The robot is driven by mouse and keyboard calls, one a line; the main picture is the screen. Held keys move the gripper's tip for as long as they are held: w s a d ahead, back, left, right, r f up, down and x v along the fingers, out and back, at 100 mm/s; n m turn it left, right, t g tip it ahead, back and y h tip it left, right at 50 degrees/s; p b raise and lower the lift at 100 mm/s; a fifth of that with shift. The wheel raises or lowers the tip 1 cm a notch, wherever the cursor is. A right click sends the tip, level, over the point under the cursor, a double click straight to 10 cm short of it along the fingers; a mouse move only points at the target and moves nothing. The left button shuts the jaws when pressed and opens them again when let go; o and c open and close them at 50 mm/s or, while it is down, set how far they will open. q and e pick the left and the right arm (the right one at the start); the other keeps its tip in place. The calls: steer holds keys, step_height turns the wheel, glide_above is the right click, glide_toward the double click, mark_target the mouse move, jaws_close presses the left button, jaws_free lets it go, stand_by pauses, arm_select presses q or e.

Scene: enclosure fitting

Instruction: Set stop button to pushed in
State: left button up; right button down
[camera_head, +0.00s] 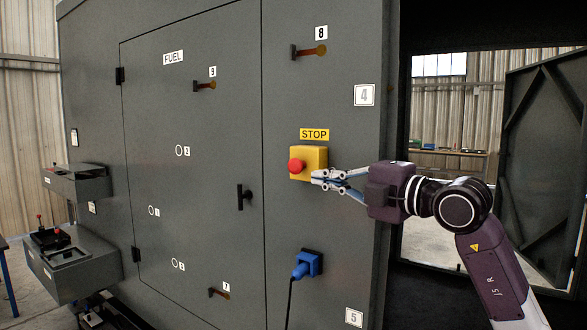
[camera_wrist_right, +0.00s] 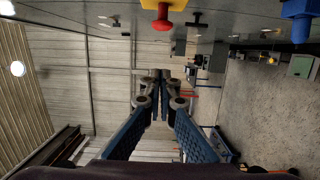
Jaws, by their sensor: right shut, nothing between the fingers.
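The stop button is a red round knob (camera_head: 296,166) on a yellow box (camera_head: 317,157), fixed to the grey cabinet under a yellow STOP label (camera_head: 314,134). My right gripper (camera_head: 316,178) is shut and empty. Its fingertips overlap the box's lower right part in the head view, just right of the red knob. In the right wrist view the red knob (camera_wrist_right: 162,21) and the yellow box (camera_wrist_right: 176,4) are at the top edge, and my shut fingertips (camera_wrist_right: 161,76) are below, apart from the knob. My left gripper is not in view.
A blue plug (camera_head: 307,264) with a black cable sits below the button. Orange-tipped levers (camera_head: 318,50) and a black door handle (camera_head: 243,196) stick out of the cabinet. A doorway with an open door (camera_head: 545,165) is at the right.

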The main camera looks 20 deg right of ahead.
mark_target(298, 169)
steer(key=w+p, duration=0.2)
steer(key=w, duration=0.1)
steer(key=w+a+p, duration=0.1)
steer(key=w+p, duration=0.1)
steer(key=w, duration=0.2)
steer(key=w+a+p, duration=0.1)
steer(key=w+p, duration=0.1)
steer(key=w, duration=0.2)
steer(key=shift+w+p, duration=0.2)
steer(key=shift+p, duration=0.2)
steer(key=shift+w+d, duration=0.1)
steer(key=shift+d, duration=0.2)
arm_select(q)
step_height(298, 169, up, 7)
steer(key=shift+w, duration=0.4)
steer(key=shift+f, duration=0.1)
arm_select(e)
steer(key=shift+a, duration=0.15)
